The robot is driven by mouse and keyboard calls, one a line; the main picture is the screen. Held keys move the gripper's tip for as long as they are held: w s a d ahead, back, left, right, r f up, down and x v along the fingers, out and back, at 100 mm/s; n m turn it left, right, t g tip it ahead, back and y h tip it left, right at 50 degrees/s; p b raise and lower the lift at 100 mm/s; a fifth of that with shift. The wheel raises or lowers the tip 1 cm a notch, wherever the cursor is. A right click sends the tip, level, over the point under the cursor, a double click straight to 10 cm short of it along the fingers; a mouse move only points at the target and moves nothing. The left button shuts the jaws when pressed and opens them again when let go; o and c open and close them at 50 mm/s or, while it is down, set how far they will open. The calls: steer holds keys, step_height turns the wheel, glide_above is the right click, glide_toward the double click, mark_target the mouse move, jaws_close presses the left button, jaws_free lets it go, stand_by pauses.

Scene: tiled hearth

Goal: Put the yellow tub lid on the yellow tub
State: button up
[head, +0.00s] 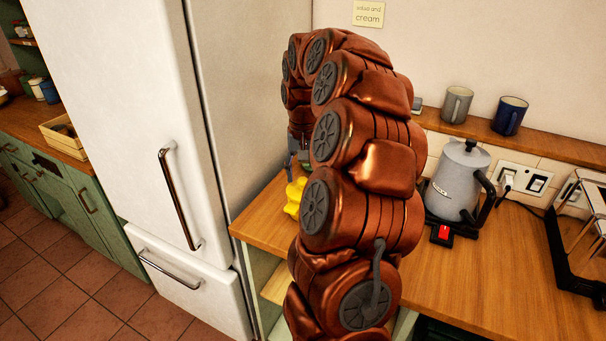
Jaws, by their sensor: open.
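A yellow object (295,197) with a lobed outline sits on the wooden counter (262,226) beside the fridge. My arm hides part of it, and I cannot tell whether it is the yellow tub, its lid or both. My gripper (293,168) shows only as a small dark grey part just above the yellow object, mostly hidden behind my copper-coloured arm. It is open. I cannot tell whether it touches the yellow object. No separate second yellow piece can be made out.
A tall white fridge (130,110) stands left of the counter. To the right are a grey kettle (455,184) on its base, a metal-framed appliance (583,235), and a ledge with a grey mug (457,104) and a blue mug (509,116). The front right counter is clear.

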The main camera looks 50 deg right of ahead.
steer(key=shift+r, duration=1.3)
step_height(320, 180, up, 12)
stand_by(0.8)
steer(key=shift+a, duration=0.1)
stand_by(1.2)
steer(key=s+a+f+n, duration=0.2)
steer(key=a+n, duration=0.1)
steer(key=a, duration=0.7)
steer(key=s+a+f+n, duration=0.2)
steer(key=s+a+n, duration=0.1)
steer(key=a, duration=0.8)
steer(key=s+a+f+n+g, duration=0.1)
steer(key=s+a+f, duration=0.4)
steer(key=s, duration=0.4)
steer(key=s+a+f+n, duration=0.1)
steer(key=s+a+f, duration=0.5)
steer(key=s, duration=0.3)
steer(key=shift+s+a+f+n+g, duration=0.15)
steer(key=shift+s+f+n+g, duration=0.25)
steer(key=shift+f, duration=0.3)
steer(key=shift+c, duration=0.2)
